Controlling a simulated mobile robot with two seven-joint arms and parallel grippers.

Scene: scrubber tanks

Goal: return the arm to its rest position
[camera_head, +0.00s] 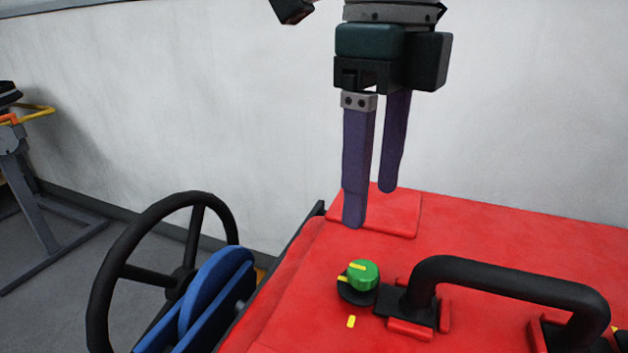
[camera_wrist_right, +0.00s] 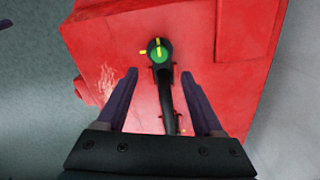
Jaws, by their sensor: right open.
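My right gripper (camera_head: 368,205) hangs fingers-down above the red machine top (camera_head: 480,240), near its far left corner. Its two purple fingers are apart, with nothing between them in the head view. In the right wrist view the open fingers (camera_wrist_right: 160,74) appear on both sides of a black handle (camera_wrist_right: 167,100), which lies below them. The green knob (camera_wrist_right: 158,53) with yellow marks shows just beyond the fingertips there. In the head view the green knob (camera_head: 364,275) is in front of and below the gripper, apart from it. My left gripper is not in view.
The thick black handle (camera_head: 510,280) rises from the red top at the right. A black steering wheel (camera_head: 150,270) and a blue part (camera_head: 215,290) stand left of the machine. A pale wall (camera_head: 200,90) is behind. A grey stand (camera_head: 35,190) is at far left.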

